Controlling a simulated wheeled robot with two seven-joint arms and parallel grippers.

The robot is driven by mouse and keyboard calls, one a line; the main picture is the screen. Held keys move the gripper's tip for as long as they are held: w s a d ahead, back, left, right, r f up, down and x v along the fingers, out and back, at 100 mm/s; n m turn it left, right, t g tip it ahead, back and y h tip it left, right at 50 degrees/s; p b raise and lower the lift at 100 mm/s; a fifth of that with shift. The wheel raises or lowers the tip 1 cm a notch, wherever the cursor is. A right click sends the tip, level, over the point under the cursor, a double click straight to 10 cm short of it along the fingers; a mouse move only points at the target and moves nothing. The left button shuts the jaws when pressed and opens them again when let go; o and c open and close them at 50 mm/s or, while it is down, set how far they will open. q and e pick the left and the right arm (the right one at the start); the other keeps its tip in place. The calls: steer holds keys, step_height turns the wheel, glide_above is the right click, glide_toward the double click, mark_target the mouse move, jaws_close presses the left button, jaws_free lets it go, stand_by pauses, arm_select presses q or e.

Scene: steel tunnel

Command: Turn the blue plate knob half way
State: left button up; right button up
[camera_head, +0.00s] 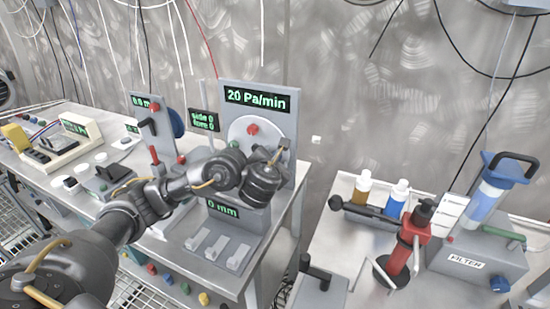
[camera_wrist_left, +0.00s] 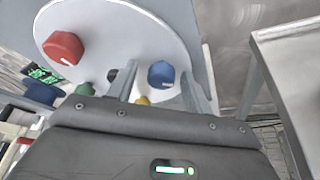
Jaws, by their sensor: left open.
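The blue knob (camera_wrist_left: 161,74) sits on the round white plate (camera_wrist_left: 105,22) in the left wrist view, with a small white mark at its lower edge. My left gripper (camera_wrist_left: 160,84) is open, with one finger on each side of the blue knob; I cannot tell whether they touch it. In the head view my left gripper (camera_head: 279,157) is in front of the lower right of the white plate (camera_head: 240,128), under the "20 Pa/min" display (camera_head: 256,99). The blue knob is hidden there by my wrist. My right gripper is not in view.
A red knob (camera_wrist_left: 63,48) is on the same plate, and a green knob (camera_wrist_left: 85,89) is beside my left finger. A panel with a "0 mm" display (camera_head: 223,209) is below my wrist. At right a second table holds bottles, a red stand (camera_head: 408,240) and a filter box (camera_head: 480,262).

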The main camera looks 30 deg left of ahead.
arm_select(q)
steer(key=p+v, duration=0.5)
steer(key=v, duration=0.5)
steer(key=shift+s+d+r, duration=0.15)
steer(key=shift+s, duration=0.2)
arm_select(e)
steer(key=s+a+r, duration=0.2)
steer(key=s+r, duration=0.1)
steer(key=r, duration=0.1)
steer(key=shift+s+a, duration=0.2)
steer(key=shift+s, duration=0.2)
arm_select(q)
steer(key=shift+p, duration=0.3)
